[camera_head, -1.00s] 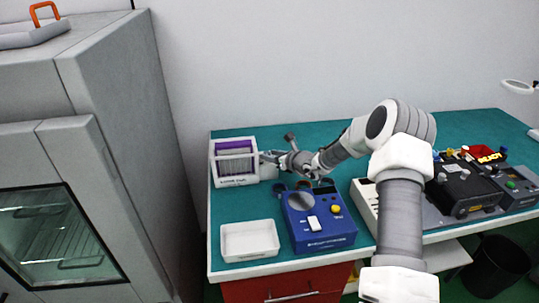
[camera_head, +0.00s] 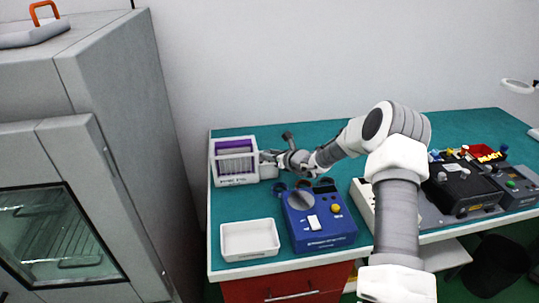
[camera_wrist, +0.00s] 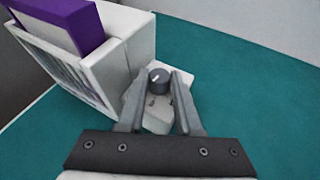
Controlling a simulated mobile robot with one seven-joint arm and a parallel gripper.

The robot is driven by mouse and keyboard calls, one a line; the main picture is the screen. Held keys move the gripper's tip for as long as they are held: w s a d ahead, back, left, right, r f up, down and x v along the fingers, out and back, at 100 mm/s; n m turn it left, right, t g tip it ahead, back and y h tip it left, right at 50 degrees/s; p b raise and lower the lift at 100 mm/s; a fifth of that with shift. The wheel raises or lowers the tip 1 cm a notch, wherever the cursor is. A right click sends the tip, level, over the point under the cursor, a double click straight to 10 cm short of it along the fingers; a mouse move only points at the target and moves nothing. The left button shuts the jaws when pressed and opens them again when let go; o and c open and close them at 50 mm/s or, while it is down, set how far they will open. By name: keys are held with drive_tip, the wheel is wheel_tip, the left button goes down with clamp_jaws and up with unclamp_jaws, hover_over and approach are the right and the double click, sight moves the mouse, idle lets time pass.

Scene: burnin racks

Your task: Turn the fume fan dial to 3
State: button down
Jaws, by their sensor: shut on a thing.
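The fume fan is a white box (camera_head: 235,179) with a purple filter (camera_head: 234,147), standing at the back left of the table. In the wrist view its purple filter (camera_wrist: 67,18) and slatted white housing (camera_wrist: 125,45) are at the upper left. The dark grey dial (camera_wrist: 158,75) sits on a small white block (camera_wrist: 157,118) beside the housing. My gripper (camera_wrist: 158,84) has one finger on each side of the dial and is shut on it. A pale mark shows on the dial's top; the scale numbers are not legible. In the head view my gripper (camera_head: 270,158) hides the dial.
A blue device (camera_head: 318,232) with a grey disc stands in front of my gripper. A white tray (camera_head: 249,240) is at the front left. Dark boxes (camera_head: 464,187) stand at the right.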

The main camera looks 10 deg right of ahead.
drive_tip(key=shift+a+f+m+b, duration=0.1)
drive_tip(key=shift+f+m+b, duration=0.25)
drive_tip(key=shift+b, duration=1.15)
drive_tip(key=m+t+h+b, duration=0.1)
drive_tip(key=m+h+b, duration=0.1)
drive_tip(key=b, duration=0.7)
drive_tip(key=shift+a+m+h, duration=0.15)
drive_tip(key=shift+m+h, duration=0.1)
drive_tip(key=shift+h, duration=0.45)
drive_tip(key=b, duration=0.4)
drive_tip(key=m+h+b, duration=0.1)
drive_tip(key=b, duration=0.3)
drive_tip(key=shift+s+a+f+m+t+h+b, duration=0.1)
drive_tip(key=shift+a+m+t+h+b, duration=0.05)
drive_tip(key=shift+m+t+h+b, duration=0.15)
drive_tip(key=m+h+b, duration=0.1)
drive_tip(key=b, duration=0.4)
drive_tip(key=shift+b, duration=0.35)
drive_tip(key=shift+r+h+b, duration=0.4)
drive_tip(key=shift+h+b, duration=0.1)
drive_tip(key=shift+b, duration=0.4)
drive_tip(key=c, duration=0.9)
unclamp_jaws()
drive_tip(key=shift+o, duration=0.2)
drive_tip(key=p, duration=0.3)
drive_tip(key=shift+r+y, duration=0.3)
drive_tip(key=shift+r, duration=0.05)
